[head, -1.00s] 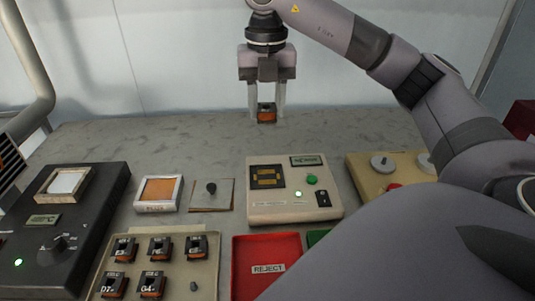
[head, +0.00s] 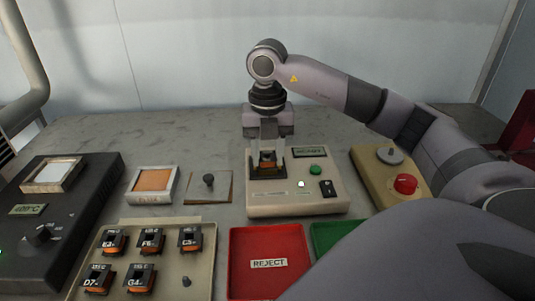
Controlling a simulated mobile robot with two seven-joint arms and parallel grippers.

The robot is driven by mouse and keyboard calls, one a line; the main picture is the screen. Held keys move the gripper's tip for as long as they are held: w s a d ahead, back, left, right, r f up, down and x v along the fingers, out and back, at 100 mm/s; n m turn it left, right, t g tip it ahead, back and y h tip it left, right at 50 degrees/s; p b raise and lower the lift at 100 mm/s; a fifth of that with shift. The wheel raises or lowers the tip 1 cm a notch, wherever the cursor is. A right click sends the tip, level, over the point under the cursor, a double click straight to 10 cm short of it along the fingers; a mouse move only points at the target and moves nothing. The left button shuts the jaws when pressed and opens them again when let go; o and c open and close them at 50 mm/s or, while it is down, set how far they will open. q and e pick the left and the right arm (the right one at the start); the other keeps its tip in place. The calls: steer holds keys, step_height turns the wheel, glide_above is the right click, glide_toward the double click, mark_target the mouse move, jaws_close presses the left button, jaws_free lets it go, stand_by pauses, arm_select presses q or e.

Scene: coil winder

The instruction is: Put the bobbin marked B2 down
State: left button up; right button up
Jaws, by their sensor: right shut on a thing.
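My right gripper (head: 268,158) is shut on a small orange-and-black bobbin (head: 267,161), held between its two pale fingers. No mark on this bobbin can be read. The gripper points down at the left part of a cream tester box (head: 299,207), over its dark socket area. The fingers hide most of that socket, so I cannot tell whether the bobbin touches it. The box has a small display, a green button, a lit lamp and a black switch. My left gripper is not in view.
A tray (head: 205,255) at the front left holds several marked bobbins and a bare peg. A red REJECT tray (head: 267,279) and a partly hidden green tray (head: 325,236) lie in front of the box. A dark heater unit (head: 75,210) stands left; a beige unit with a red button (head: 405,184) stands right.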

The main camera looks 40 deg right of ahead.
steer(key=shift+f, duration=0.2)
steer(key=o, duration=1)
steer(key=shift+r, duration=0.1)
steer(key=shift+o, duration=0.2)
steer(key=shift+r, duration=0.1)
arm_select(q)
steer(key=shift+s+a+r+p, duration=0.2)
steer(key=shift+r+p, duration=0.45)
steer(key=shift+p, duration=0.45)
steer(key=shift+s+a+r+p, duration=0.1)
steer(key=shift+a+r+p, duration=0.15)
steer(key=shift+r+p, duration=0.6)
arm_select(e)
step_height(320, 180, up, 12)
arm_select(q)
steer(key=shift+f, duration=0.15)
